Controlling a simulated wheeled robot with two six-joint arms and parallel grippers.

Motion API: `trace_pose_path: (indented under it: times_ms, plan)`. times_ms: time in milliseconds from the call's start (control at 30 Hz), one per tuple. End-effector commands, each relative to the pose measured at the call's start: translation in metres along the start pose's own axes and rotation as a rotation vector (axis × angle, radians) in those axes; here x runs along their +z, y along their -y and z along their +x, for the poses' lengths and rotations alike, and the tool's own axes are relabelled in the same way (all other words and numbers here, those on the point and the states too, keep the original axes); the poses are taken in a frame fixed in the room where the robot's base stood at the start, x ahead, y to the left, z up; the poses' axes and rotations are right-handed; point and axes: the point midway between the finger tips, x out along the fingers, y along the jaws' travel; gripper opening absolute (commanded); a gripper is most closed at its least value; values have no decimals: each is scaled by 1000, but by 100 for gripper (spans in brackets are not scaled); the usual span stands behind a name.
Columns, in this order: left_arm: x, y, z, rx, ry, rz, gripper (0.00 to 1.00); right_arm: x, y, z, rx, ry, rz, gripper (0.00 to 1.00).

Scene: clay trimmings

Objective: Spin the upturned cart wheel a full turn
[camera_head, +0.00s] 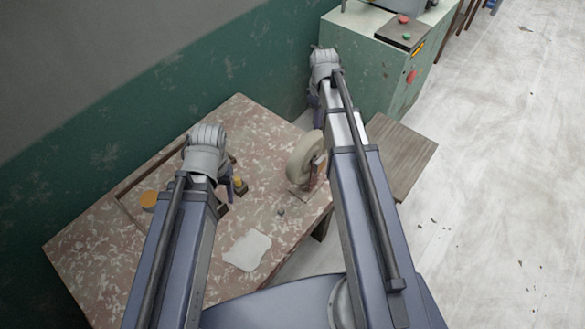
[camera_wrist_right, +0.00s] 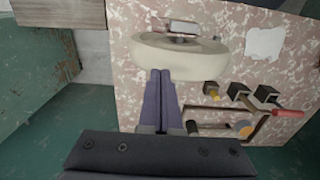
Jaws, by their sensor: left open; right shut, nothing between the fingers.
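The cart wheel (camera_head: 303,157) is a thick cream ring standing upturned near the right edge of the speckled table (camera_head: 262,205). In the right wrist view the wheel (camera_wrist_right: 207,65) lies across the top, with a grey metal bracket (camera_wrist_right: 183,27) behind it. My right gripper (camera_wrist_right: 160,74) is shut and empty, its fingertips at the wheel's rim; I cannot tell whether they touch it. In the head view my right arm covers part of the wheel. My left gripper (camera_head: 233,183) is open over the table, left of the wheel, mostly hidden by its wrist.
A white sheet (camera_head: 247,250) lies on the near part of the table. An orange round item (camera_head: 148,200) sits at the left. Several dark blocks and a red-handled tool (camera_wrist_right: 287,113) show in the right wrist view. A green cabinet (camera_head: 370,75) and a wooden board (camera_head: 402,155) stand beyond.

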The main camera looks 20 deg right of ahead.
Motion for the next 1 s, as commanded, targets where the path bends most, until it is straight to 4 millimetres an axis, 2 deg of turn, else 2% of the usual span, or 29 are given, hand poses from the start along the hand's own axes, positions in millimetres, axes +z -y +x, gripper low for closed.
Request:
trace_pose_path:
  times_ms: [167,567,1000]
  plan:
    - [0,0,0,0,0,0,58,1,10,0,0,0,-1,0]
    - [0,0,0,0,0,0,58,1,63,0,0,0,-2,0]
    - [0,0,1,0,0,0,58,0,65,1,0,0,0,0]
